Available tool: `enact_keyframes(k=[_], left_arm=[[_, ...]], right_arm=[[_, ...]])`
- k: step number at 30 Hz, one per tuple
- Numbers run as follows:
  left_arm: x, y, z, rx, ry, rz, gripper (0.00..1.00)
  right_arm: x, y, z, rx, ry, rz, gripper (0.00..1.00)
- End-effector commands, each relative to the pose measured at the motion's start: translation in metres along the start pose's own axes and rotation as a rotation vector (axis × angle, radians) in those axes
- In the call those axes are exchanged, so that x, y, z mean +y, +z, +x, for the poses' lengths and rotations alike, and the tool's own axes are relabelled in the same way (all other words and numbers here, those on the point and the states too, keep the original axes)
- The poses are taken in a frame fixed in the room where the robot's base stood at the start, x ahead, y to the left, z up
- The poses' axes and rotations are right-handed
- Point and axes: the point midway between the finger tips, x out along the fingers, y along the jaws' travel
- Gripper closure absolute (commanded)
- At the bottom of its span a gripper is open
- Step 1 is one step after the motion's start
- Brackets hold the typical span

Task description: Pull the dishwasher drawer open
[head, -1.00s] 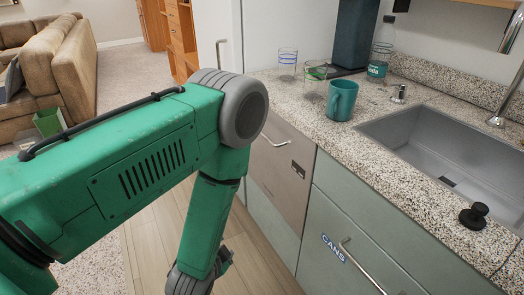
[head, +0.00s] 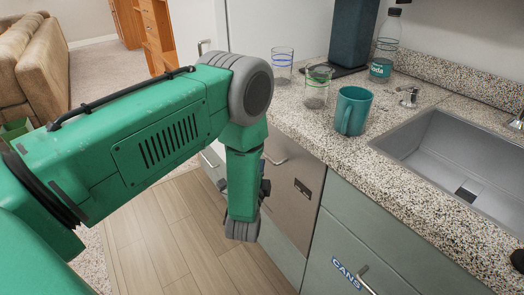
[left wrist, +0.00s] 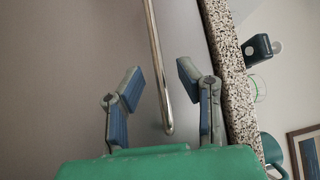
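The dishwasher drawer (head: 283,205) is a grey-brown metallic front under the counter, shut flush with the cabinets in the head view. Part of its bar handle (head: 277,161) shows beside my green left arm. In the left wrist view the silver handle (left wrist: 157,60) runs down between the two fingers of my left gripper (left wrist: 160,81). The gripper is open, with one blue-padded finger on each side of the bar and gaps visible. In the head view the arm mostly hides this gripper. My right gripper is in neither view.
The speckled counter (head: 345,134) above holds a teal mug (head: 352,111), two glasses, a bottle (head: 386,45) and a sink (head: 460,155). A drawer labelled CANS (head: 346,272) adjoins on the right. Wooden floor (head: 165,235) in front is clear.

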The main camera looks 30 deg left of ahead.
Motion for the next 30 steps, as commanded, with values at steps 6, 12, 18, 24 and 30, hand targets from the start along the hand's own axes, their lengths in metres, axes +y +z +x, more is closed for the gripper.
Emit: enact_keyframes(k=[6,12,18,24,30], left_arm=[[0.001,0.004,0.033,-0.003,0.0,-0.003,0.69],[-0.001,-0.001,0.041,0.0,0.0,0.002,0.69],[-0.001,-0.003,0.04,0.001,0.0,0.004,0.69],[0.0,0.001,0.041,0.0,0.001,0.0,1.0],[0.001,0.005,0.042,-0.005,0.004,0.0,1.0]], right_arm=[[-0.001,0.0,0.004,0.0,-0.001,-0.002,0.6],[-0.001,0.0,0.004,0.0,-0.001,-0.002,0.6],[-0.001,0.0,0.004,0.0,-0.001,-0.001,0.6],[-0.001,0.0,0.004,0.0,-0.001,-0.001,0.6],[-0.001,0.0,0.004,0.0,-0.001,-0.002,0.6]])
